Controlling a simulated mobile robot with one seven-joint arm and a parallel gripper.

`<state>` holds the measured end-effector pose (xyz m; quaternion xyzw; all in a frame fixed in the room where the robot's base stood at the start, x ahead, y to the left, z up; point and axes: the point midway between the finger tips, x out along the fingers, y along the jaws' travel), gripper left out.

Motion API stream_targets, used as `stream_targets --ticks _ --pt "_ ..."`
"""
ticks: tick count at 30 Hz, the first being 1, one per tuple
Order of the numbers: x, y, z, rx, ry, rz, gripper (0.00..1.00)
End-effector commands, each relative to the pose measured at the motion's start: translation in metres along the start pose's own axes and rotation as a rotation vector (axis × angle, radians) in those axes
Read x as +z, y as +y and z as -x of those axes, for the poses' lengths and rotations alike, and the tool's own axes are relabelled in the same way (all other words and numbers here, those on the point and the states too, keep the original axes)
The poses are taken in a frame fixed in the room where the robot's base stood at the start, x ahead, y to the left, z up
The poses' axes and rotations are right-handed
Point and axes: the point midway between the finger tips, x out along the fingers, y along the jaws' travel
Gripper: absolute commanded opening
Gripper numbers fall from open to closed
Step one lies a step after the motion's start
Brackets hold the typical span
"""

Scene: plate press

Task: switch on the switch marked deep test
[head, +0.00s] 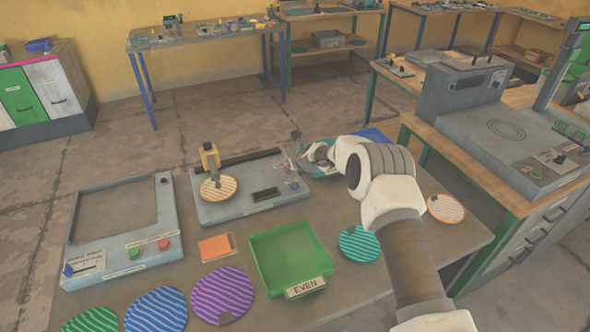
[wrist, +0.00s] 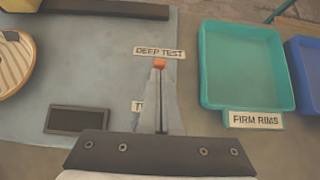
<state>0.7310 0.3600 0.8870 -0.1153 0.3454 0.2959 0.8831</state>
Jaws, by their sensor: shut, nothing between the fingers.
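The label reading DEEP TEST (wrist: 160,52) lies on the grey press base (wrist: 100,75) in the wrist view. A small orange switch (wrist: 159,63) shows just below that label, right at my fingertips. My gripper (wrist: 160,72) is shut and empty, its fingers pointing at the switch. They hide the switch's lower part, so I cannot tell its position or whether they touch it. In the head view my gripper (head: 303,158) is at the right end of the press (head: 230,205), and the switch cannot be made out there.
A teal tray labelled FIRM RIMS (wrist: 203,70) and a blue tray (wrist: 291,45) stand to the right. A second label (wrist: 137,106) is partly hidden by my fingers. A green EVEN tray (head: 256,272), several striped plates and a control frame (head: 158,258) share the table.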

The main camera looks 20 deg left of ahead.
Motion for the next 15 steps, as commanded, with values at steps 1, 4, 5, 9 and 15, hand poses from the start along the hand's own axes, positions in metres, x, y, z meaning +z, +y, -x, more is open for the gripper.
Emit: stream_targets --ticks 1,4,5,9,15 --pt "0.0032 0.0007 0.0007 0.001 -0.001 0.001 0.00" --pt "0.0062 0.0006 -0.0007 0.000 -0.002 0.002 0.00" --pt "0.0076 0.0011 -0.0014 0.000 -0.002 0.002 0.00" --pt "0.0124 0.0013 -0.0055 0.000 -0.002 0.004 0.00" --pt "0.0116 0.0002 -0.0045 0.000 -0.001 0.001 0.00"
